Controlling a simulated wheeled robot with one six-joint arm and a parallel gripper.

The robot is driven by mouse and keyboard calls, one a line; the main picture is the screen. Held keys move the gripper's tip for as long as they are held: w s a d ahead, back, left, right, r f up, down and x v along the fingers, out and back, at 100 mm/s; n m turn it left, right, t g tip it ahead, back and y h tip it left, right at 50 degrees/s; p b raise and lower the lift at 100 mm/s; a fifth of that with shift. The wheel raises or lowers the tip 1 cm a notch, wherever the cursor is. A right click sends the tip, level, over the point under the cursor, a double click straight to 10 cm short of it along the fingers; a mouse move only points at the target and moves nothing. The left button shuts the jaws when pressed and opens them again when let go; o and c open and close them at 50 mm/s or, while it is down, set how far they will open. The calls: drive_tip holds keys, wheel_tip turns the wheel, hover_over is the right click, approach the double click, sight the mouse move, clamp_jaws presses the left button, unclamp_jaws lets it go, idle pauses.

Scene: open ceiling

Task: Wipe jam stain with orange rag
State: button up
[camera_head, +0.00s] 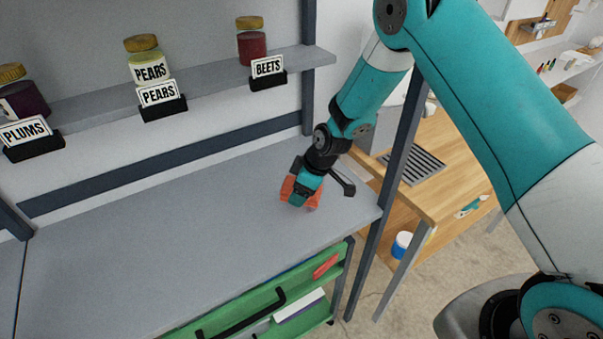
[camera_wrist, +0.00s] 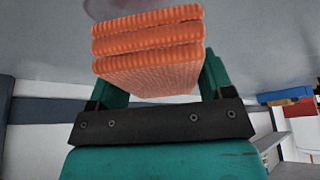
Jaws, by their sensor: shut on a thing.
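The orange rag (camera_head: 287,189) is folded into a thick ribbed block. My gripper (camera_head: 302,192) is shut on it, low over the right part of the grey worktop, pointing down. In the wrist view the rag (camera_wrist: 148,45) sits between the two teal fingers of my gripper (camera_wrist: 153,75). A faint pinkish-purple patch, which looks like the jam stain (camera_wrist: 112,7), shows on the grey surface just beyond the rag. A small pinkish bit also shows below the rag in the head view (camera_head: 311,209). I cannot tell whether the rag touches the surface.
The grey worktop (camera_head: 150,240) is clear to the left. A shelf above holds jars labelled plums (camera_head: 22,98), pears (camera_head: 148,58) and beets (camera_head: 251,42). A dark upright post (camera_head: 385,180) stands at the right. A green drawer (camera_head: 250,305) is open below the front edge.

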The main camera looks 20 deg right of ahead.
drive_tip(key=shift+r+p, duration=0.85)
drive_tip(key=shift+r, duration=0.9)
